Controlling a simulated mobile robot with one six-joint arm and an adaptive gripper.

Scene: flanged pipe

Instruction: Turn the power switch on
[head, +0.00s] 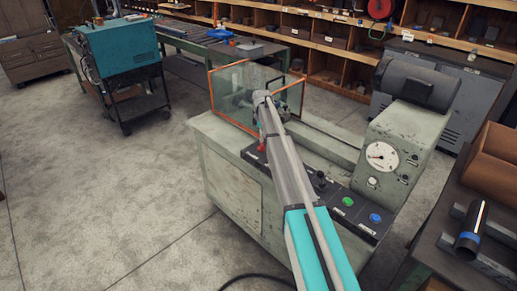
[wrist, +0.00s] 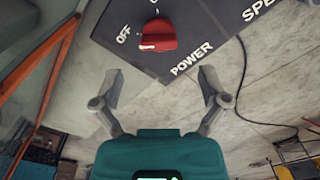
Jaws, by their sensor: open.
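The red power switch (wrist: 157,36) is a rotary knob on a dark panel at the top of the wrist view. The white mark on its handle lies on the side toward the word OFF. Another label above it is cut off by the picture edge, and POWER is printed below right. In the head view the red switch (head: 261,147) shows at the left end of the panel, partly beside my arm. My gripper (wrist: 162,80) is open and empty, its two fingers spread apart short of the knob, with a gap between. In the head view my arm mostly hides the gripper.
The grey-green machine (head: 233,190) carries a panel with a green button (head: 347,201) and a blue button (head: 375,218). A clear guard with an orange frame (head: 211,90) stands close to the gripper. A gauge housing (head: 400,140) rises at right. Open floor lies at left.

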